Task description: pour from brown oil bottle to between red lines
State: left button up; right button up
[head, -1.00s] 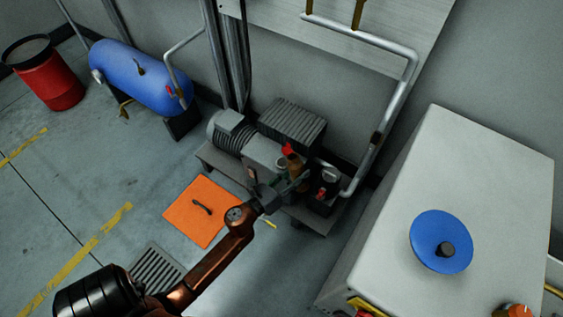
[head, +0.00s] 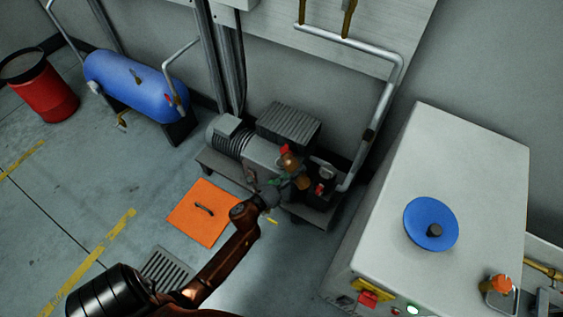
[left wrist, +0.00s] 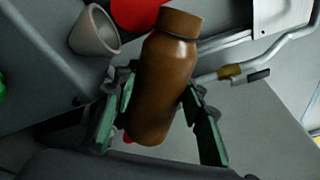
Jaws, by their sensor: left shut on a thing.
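My left gripper (left wrist: 160,112) is shut on the brown oil bottle (left wrist: 163,85), with a green finger on each side of its body. The bottle leans in the left wrist view, its neck toward the top. In the head view my left gripper (head: 274,190) is at the front of the pump unit (head: 262,157), and the bottle shows small and partly covered among the pump's parts. A red part (head: 284,149) stands beside it. The red lines cannot be made out. My right gripper is not in view.
A grey cup or funnel shape (left wrist: 96,32) is close to the bottle's neck in the left wrist view. A pale cabinet (head: 455,170) with a blue disc (head: 431,224) stands at right. An orange mat (head: 204,226) lies on the floor left of my arm.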

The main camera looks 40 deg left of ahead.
pick_arm(q)
jog(key=shift+d+f, duration=0.1)
jog(key=shift+n, duration=0.3)
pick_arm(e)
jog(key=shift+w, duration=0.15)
pick_arm(q)
jog(key=shift+d+n, duration=0.1)
jog(key=shift+n, duration=0.3)
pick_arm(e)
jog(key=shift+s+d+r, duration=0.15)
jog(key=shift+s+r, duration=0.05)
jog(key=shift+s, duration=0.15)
pick_arm(q)
jog(key=shift+d+f+n+p, duration=0.1)
jog(key=shift+f+n+p, duration=0.05)
jog(key=shift+n+p, duration=0.2)
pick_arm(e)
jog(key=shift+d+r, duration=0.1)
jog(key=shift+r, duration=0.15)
pick_arm(q)
jog(key=shift+r+n+p, duration=0.2)
jog(key=shift+n+p, duration=0.05)
jog(key=shift+p, duration=0.05)
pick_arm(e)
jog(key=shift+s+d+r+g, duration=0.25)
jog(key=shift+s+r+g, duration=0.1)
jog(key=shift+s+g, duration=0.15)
